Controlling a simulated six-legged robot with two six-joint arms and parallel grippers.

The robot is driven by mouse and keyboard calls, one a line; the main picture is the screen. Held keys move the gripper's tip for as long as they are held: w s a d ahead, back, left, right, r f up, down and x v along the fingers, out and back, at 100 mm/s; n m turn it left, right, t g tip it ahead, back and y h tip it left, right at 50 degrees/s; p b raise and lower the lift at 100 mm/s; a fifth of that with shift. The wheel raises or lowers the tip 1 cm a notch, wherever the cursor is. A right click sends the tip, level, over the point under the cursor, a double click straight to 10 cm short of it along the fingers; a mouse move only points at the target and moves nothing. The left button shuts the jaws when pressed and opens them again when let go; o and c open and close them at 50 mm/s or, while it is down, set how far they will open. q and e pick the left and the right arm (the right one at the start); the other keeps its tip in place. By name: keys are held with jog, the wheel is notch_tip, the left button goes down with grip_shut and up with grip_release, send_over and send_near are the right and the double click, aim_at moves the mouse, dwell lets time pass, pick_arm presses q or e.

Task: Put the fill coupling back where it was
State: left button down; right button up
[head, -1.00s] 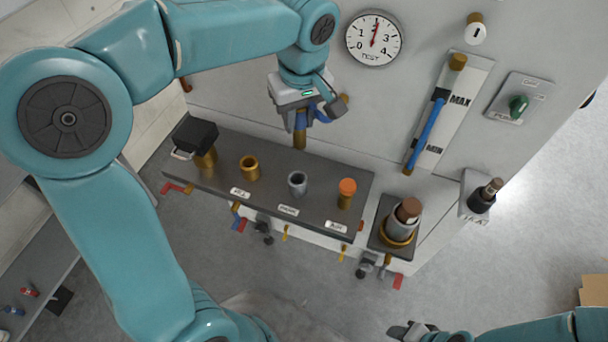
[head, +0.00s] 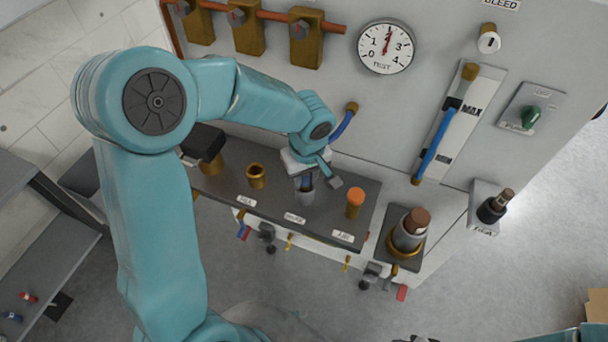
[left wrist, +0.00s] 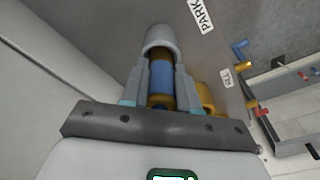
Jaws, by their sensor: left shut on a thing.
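The fill coupling (left wrist: 161,80), a blue sleeve with brass, is held between the fingers of my left gripper (left wrist: 161,70). In the head view the left gripper (head: 307,177) is over the grey PARK cup (head: 306,198), pointing down. The coupling's lower end is at the cup's mouth; how deep it sits I cannot tell. The cup also shows in the left wrist view (left wrist: 160,36), in line with the coupling. A blue hose (head: 342,126) runs from a brass wall fitting behind the gripper. Only a dark bit of my right gripper (head: 418,338) shows at the bottom edge.
The dark shelf (head: 275,205) also carries the brass FILL socket (head: 256,176) on the left and an orange-capped brass post (head: 355,203) at AIR on the right. A black block (head: 203,143) stands at the left end. A brown-capped fitting (head: 410,231) stands further right.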

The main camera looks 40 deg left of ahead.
pick_arm(q)
jog(key=shift+s+r, duration=0.1)
jog(key=shift+d+f+b, duration=0.1)
jog(key=shift+f+b, duration=0.15)
jog(key=shift+b, duration=0.05)
jog(key=c, duration=0.8)
grip_release()
jog(key=shift+c, duration=0.2)
jog(key=shift+r, duration=0.1)
jog(key=shift+w+r+p, duration=0.2)
jog(key=shift+r+p, duration=0.15)
jog(key=shift+r, duration=0.1)
jog(key=r, duration=0.6)
jog(key=d+r, duration=0.1)
jog(key=r, duration=0.3)
jog(key=shift+s+r, duration=0.1)
jog(key=shift+s, duration=0.25)
jog(key=shift+s+d+r, duration=0.1)
jog(key=shift+s+r, duration=0.05)
jog(key=shift+r, duration=0.4)
